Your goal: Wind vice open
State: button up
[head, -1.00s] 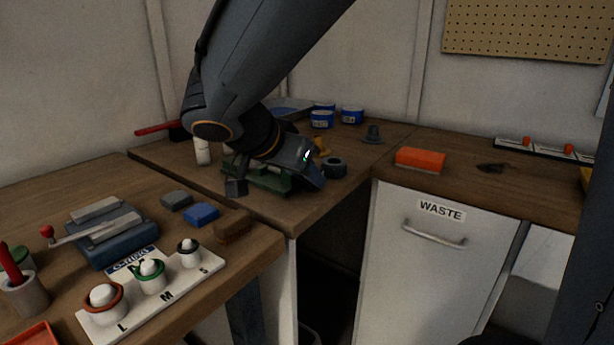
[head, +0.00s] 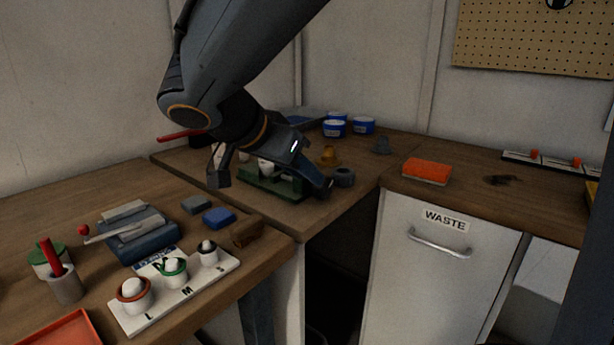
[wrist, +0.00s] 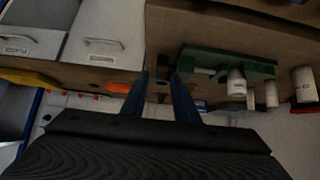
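The vice (head: 145,247) is a blue-grey block with pale jaws on the left bench in the head view. Its crank handle (head: 103,237) points left and ends in a red knob (head: 83,230). I cannot tell how wide the jaws stand. My gripper (head: 270,184) is over the far corner bench, to the right of the vice and apart from it. In the wrist view my gripper's two fingers (wrist: 159,82) are apart with nothing held between them. The vice does not show in the wrist view.
A white L-M-S ring board (head: 185,292) lies in front of the vice, with a pen cup (head: 66,285) to its left. Blue (head: 218,216) and brown (head: 247,233) blocks lie to the right. A green rack (head: 262,187) is below my gripper.

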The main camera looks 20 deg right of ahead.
jog(key=shift+s+a+r, duration=0.2)
jog(key=shift+a+r, duration=0.1)
jog(key=shift+a, duration=0.05)
jog(key=g+y+p, duration=0.5)
jog(key=y+p, duration=0.3)
jog(key=p, duration=1.3)
send_near(323, 188)
jog(key=shift+w+d+f, duration=0.15)
jog(key=shift+w+f, duration=0.05)
jog(key=shift+w, duration=0.3)
jog(key=shift+w+d+f, duration=0.1)
jog(key=shift+w+f, duration=0.1)
jog(key=shift+w, duration=0.25)
jog(key=shift+w+f, duration=0.1)
jog(key=shift+f, duration=0.35)
jog(key=shift+f+p, duration=0.75)
jog(key=shift+f, duration=2.8)
